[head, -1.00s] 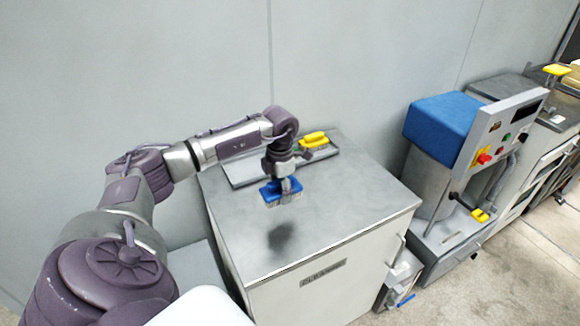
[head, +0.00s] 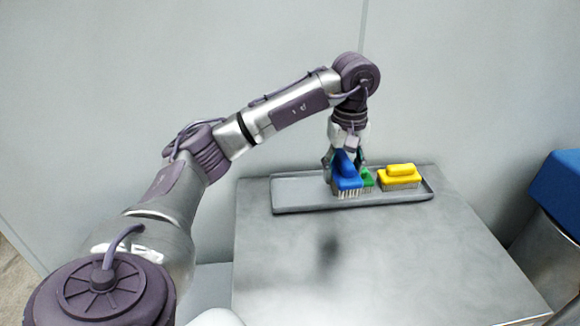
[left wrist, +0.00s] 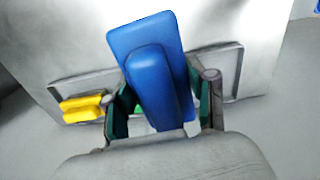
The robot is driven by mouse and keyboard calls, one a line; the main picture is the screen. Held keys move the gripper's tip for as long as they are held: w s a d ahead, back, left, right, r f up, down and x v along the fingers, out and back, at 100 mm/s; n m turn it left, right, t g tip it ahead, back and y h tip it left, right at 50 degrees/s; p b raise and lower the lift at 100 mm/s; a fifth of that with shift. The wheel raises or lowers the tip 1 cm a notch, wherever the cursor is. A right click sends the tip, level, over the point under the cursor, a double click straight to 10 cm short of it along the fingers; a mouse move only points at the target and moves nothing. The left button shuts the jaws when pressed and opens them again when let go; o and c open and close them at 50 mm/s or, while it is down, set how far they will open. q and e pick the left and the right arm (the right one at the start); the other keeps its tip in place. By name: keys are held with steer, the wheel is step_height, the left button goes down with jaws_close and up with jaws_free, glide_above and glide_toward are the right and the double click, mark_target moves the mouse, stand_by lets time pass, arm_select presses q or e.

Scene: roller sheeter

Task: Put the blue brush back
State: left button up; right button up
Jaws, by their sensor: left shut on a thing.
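My left gripper (head: 342,165) is shut on the blue brush (head: 347,183) and holds it bristles down. In the head view the brush overlaps the grey tray (head: 300,192) at the back of the cabinet top; a dark shadow lies on the cabinet top in front, so the brush appears raised. In the left wrist view the blue brush (left wrist: 150,65) sits between my gripper's fingers (left wrist: 163,105), with the tray beyond. A green brush (head: 367,180) is partly hidden behind the blue one. A yellow brush (head: 400,177) stands at the tray's right part. My right gripper is not in view.
The metal cabinet top (head: 400,260) is bare in front of the tray. A wall (head: 450,80) rises close behind it. A blue-topped machine (head: 558,195) stands to the right. The tray's left part is empty.

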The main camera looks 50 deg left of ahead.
arm_select(q)
steer(key=shift+w+a+m, duration=0.2)
steer(key=shift+m, duration=0.2)
glide_above(301, 193)
step_height(301, 193, down, 6)
steer(key=shift+f+p, duration=0.2)
steer(key=shift+p, duration=0.1)
steer(key=shift+a+f, duration=0.1)
steer(key=shift+f, duration=0.05)
step_height(301, 193, down, 3)
steer(key=shift+f+p, duration=0.15)
steer(key=shift+p, duration=0.2)
steer(key=shift+f, duration=0.3)
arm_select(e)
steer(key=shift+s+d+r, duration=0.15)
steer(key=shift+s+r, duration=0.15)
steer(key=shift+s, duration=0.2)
